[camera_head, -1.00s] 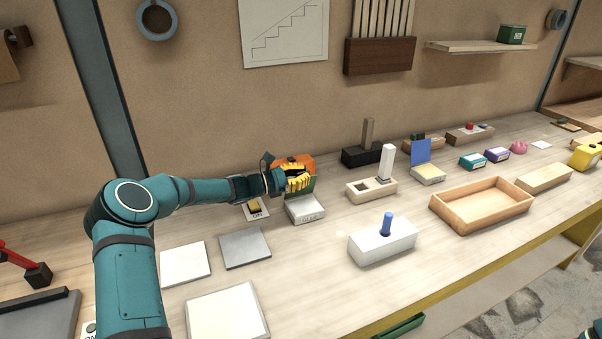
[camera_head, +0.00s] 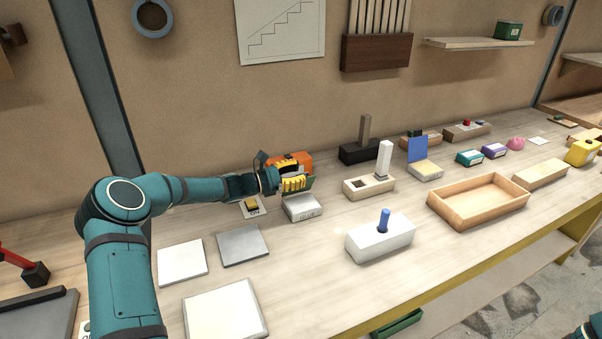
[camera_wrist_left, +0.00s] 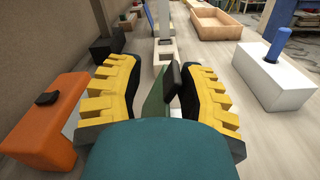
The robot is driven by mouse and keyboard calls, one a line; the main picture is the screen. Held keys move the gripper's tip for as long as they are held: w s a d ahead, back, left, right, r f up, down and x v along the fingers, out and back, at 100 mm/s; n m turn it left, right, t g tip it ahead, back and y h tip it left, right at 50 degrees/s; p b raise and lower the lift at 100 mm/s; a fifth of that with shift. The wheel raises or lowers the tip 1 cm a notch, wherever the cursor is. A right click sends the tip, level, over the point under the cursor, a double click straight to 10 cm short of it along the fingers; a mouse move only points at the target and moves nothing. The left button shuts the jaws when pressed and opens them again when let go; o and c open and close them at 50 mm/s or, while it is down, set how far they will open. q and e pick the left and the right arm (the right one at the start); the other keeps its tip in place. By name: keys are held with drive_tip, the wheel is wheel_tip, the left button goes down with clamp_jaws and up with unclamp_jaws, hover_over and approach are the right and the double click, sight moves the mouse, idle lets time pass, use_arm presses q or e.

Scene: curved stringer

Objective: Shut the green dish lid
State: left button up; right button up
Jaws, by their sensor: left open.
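The green dish (camera_head: 302,208) is a pale, low box with lettering on its front, on the bench below my left gripper. Its green lid (camera_head: 310,183) shows only in part beside the yellow fingers, raised at the back of the box. My left gripper (camera_head: 293,184) is open, with its fingers in front of the lid and above the box. In the left wrist view, a narrow green strip of the lid (camera_wrist_left: 154,101) shows between the spread fingers. Contact cannot be told.
An orange box (camera_head: 296,161) stands right behind my left gripper. A yellow switch (camera_head: 252,204) is at its left. A white block with a blue peg (camera_head: 366,243) and a dish with a raised blue lid (camera_head: 418,149) stand to the right. Flat plates lie in front.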

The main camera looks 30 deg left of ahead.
use_arm(q)
drive_tip(key=v, duration=1)
drive_tip(key=shift+s+a, duration=0.15)
drive_tip(key=shift+s, duration=0.2)
